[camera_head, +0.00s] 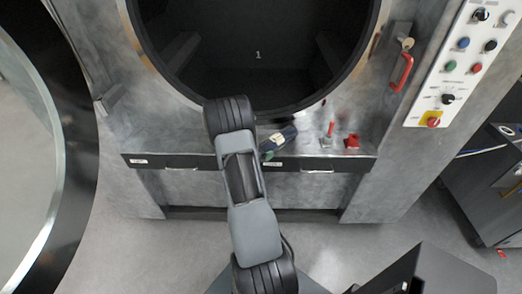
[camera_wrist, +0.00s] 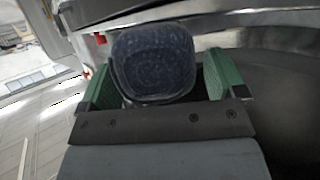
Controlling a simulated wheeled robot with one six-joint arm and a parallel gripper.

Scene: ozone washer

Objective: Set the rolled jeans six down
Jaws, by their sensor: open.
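The rolled jeans (camera_head: 285,135), a dark blue roll, show in the head view at the ledge below the round opening, partly hidden by my arm. In the wrist view the jeans (camera_wrist: 153,62) fill the space between the two green fingers of my gripper (camera_wrist: 162,80). My gripper is open around the jeans, one finger on each side. In the head view my gripper (camera_head: 270,147) is mostly hidden behind my arm. I cannot tell whether the fingers touch the jeans or whether the jeans rest fully on the ledge.
The ledge (camera_head: 225,160) runs below the dark round washer opening (camera_head: 258,55). A red-handled valve (camera_head: 328,134) and a red fitting (camera_head: 352,141) stand on it to the right. The open round door (camera_head: 65,150) is at the left, and a control panel (camera_head: 462,62) at the right.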

